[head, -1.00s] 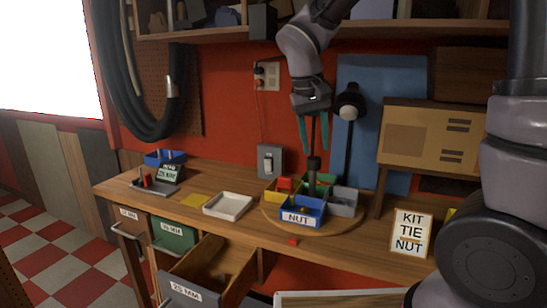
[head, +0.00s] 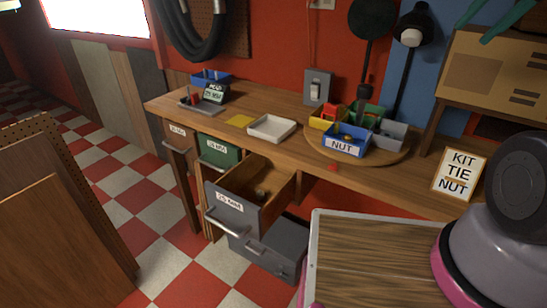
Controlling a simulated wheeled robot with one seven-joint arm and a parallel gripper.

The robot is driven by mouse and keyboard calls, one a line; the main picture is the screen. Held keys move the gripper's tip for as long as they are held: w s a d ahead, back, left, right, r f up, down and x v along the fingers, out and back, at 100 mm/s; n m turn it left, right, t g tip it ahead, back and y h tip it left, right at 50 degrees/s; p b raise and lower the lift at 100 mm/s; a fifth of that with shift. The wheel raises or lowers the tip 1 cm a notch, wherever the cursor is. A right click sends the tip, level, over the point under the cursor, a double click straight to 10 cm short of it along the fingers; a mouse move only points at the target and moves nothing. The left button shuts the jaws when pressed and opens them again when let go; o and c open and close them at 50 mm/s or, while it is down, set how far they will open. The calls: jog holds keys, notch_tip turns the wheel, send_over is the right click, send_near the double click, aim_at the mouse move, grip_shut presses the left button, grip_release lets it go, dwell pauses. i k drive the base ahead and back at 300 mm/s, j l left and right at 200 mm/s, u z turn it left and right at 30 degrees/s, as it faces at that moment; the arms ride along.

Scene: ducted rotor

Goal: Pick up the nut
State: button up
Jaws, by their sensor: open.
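A blue bin labelled NUT (head: 346,147) stands at the front of a round wooden turntable (head: 396,158) on the bench. Small brownish contents show inside it, but I cannot make out a single nut. My gripper (head: 490,24) shows only as teal fingers at the top right edge. It is open and held high in front of the tan cabinet, up and to the right of the bin, apart from it. The rest of the gripper is cut off by the frame.
Yellow, green and grey bins (head: 389,134) share the turntable. A black disc on a stem (head: 372,18) rises behind them. A white tray (head: 271,128) and a KIT TIE NUT sign (head: 459,174) flank it. An open drawer (head: 238,210) juts out in front, holding a dark object.

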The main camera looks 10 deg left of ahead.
aim_at(260, 194)
jog(key=u, duration=1.45)
